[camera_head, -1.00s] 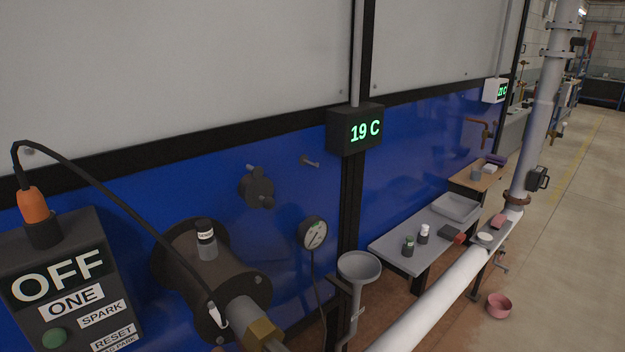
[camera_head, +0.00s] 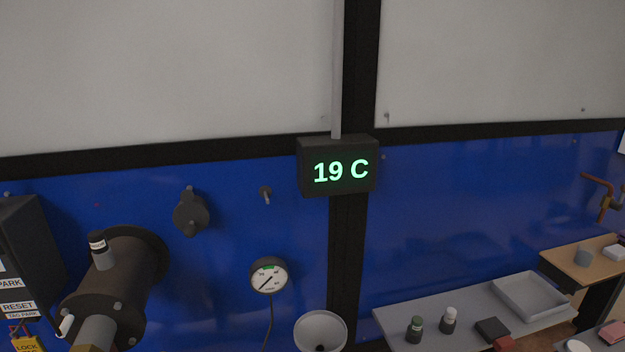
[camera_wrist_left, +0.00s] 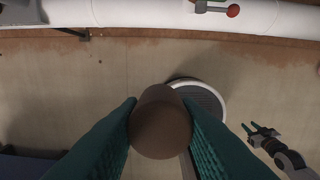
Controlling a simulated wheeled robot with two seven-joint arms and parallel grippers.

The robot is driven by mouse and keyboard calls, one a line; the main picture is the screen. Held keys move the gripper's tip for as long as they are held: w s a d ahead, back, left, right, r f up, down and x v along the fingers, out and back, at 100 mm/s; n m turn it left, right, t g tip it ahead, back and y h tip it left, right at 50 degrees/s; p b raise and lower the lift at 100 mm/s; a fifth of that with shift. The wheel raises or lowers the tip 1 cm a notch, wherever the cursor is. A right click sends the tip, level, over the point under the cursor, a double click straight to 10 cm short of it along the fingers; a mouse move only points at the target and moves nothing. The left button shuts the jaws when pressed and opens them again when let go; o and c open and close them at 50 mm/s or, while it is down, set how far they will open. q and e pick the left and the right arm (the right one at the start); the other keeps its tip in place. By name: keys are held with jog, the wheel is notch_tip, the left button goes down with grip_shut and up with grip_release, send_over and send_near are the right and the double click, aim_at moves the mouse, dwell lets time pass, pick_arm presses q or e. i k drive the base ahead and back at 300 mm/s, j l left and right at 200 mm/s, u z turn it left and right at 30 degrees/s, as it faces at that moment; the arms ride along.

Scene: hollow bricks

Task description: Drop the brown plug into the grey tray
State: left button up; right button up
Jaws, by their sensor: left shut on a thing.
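The brown plug (camera_wrist_left: 160,122) is a dark brown round piece in the left wrist view. My left gripper (camera_wrist_left: 162,115) is shut on it, with a teal finger pressed on each side, above the floor. The plug's lower end is hidden. The grey tray (camera_head: 528,293) is a shallow light grey rectangle on the grey bench, at the lower right of the head view. The tray looks empty. My right gripper (camera_wrist_left: 257,130) shows small at the right of the left wrist view, its fingers apart and empty. Neither gripper is in the head view.
A white pipe (camera_wrist_left: 130,12) crosses the left wrist view's top.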

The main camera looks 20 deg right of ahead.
aim_at(525, 298)
jog(key=l, duration=3.25)
jog(key=i+l, duration=0.1)
jog(key=l, duration=0.25)
jog(key=i+l, duration=0.15)
jog(key=l, duration=0.25)
jog(key=i+l, duration=0.1)
jog(key=l, duration=0.25)
jog(key=i+l, duration=0.1)
jog(key=l, duration=0.3)
jog(key=i+l, duration=0.1)
jog(key=l, duration=0.25)
